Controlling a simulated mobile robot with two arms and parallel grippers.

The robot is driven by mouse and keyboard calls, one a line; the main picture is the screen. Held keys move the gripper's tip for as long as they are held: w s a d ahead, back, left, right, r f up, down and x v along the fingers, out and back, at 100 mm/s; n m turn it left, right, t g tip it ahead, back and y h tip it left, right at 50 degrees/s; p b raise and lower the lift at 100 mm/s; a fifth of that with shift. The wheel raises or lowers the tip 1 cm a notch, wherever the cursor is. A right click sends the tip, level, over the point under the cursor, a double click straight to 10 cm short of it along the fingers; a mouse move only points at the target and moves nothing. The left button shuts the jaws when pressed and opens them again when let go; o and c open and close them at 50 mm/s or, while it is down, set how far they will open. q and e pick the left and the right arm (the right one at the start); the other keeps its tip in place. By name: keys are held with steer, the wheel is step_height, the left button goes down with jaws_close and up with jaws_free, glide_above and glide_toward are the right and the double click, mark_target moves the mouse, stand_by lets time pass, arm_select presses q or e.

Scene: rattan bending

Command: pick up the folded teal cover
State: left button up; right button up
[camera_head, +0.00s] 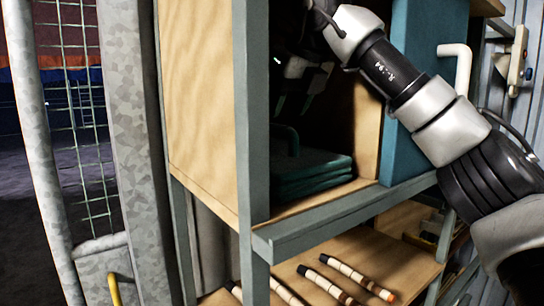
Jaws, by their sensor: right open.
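The folded teal cover (312,172) lies flat in layers on the wooden floor of an open cabinet compartment. Its left part is hidden behind the grey-green front post. My right arm comes in from the right, and my right gripper (292,104) is inside the compartment. It points down, open and empty, above the cover and apart from it. It is dark there, so the finger shapes are hard to make out. My left gripper is not in view.
The cabinet's front post (254,110) and front rail (340,217) border the opening. A blue panel (404,135) with a white handle (460,65) stands at right. Several banded sticks (330,286) lie on the lower shelf. A galvanised post (135,130) stands left.

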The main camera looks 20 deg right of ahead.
mark_target(274, 126)
steer(key=x, duration=0.1)
steer(key=p+x, duration=0.1)
steer(key=shift+w+a+f, duration=0.2)
steer(key=shift+w+a, duration=0.1)
steer(key=p+x, duration=0.1)
steer(key=x, duration=0.2)
steer(key=shift+w+d+r, duration=0.1)
steer(key=shift+w, duration=0.05)
steer(key=shift+s, duration=0.25)
steer(key=c, duration=0.4)
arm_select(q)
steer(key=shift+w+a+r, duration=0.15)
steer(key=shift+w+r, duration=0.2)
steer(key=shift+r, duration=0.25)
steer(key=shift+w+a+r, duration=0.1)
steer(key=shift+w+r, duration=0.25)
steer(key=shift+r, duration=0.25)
arm_select(e)
steer(key=shift+w, duration=0.1)
jaws_close()
steer(key=shift+r, duration=0.1)
